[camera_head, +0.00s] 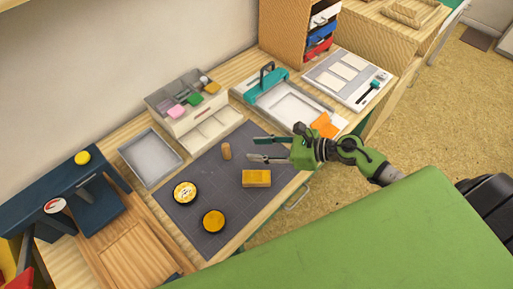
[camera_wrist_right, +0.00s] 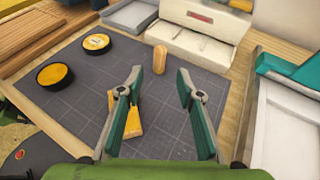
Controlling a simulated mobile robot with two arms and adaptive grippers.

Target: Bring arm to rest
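My right gripper (camera_head: 264,150) is open and empty above the right part of the dark grey mat (camera_head: 195,220). Its two fingers are spread apart in the right wrist view (camera_wrist_right: 155,85). A small wooden stamp (camera_head: 226,151) stands on the mat just left of the fingertips; it also shows beyond them in the right wrist view (camera_wrist_right: 160,59). A yellow block (camera_head: 257,178) lies on the mat below the gripper, partly hidden by a finger in the wrist view. Two round inkpads, one with a pale patterned top (camera_head: 185,192) and one plain yellow (camera_head: 213,221), sit on the mat. My left gripper is not visible.
A grey tray (camera_head: 150,158) and a white organiser (camera_head: 185,105) with coloured pads stand behind the mat. A teal-framed tray (camera_head: 290,103) and an orange sheet (camera_head: 325,125) lie to the right. A dark blue stand (camera_head: 75,195) is at the left.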

